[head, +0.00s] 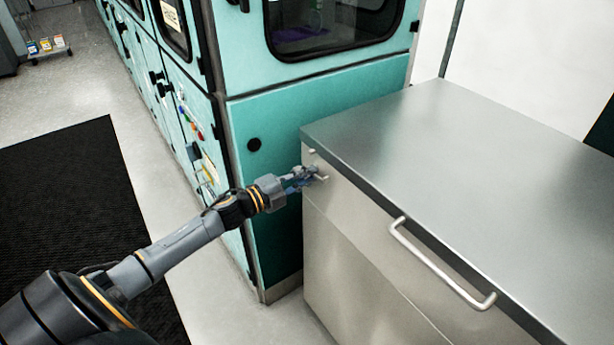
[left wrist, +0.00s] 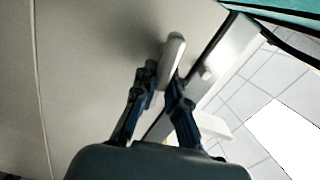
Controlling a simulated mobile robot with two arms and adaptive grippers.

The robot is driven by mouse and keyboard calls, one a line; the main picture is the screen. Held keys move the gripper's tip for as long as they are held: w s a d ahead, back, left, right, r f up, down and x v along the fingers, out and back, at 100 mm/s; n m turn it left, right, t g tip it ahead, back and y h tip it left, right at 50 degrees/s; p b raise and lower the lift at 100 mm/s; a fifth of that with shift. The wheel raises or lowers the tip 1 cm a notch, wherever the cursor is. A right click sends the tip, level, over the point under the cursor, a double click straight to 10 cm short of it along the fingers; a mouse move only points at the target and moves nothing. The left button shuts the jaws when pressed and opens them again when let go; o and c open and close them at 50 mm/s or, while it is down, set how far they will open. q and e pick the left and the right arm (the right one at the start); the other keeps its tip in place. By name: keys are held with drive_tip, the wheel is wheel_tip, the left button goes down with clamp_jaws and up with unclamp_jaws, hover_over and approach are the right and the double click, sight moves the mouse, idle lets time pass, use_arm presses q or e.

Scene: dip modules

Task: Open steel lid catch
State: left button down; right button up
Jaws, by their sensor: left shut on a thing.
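The steel chest (head: 370,255) stands at the right in the head view, with its flat steel lid (head: 430,145) down. A small catch (head: 322,177) is on the chest's front face near its left corner, just below the lid. My left gripper (head: 312,175) is at this catch. In the left wrist view the catch (left wrist: 172,55) is a pale rounded lever, and the fingers of my left gripper (left wrist: 165,90) are closed around its lower end. The fingers partly hide the catch. My right gripper is not in view.
A black mat (head: 75,225) lies on the open floor at left.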

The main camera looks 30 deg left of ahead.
use_arm(q)
drive_tip(key=c, duration=1.4)
unclamp_jaws()
drive_tip(key=shift+o, duration=0.2)
drive_tip(key=shift+s, duration=0.15)
drive_tip(key=v, duration=1.1)
drive_tip(key=shift+s+a, duration=0.15)
drive_tip(key=shift+s, duration=0.2)
drive_tip(key=shift+f, duration=0.1)
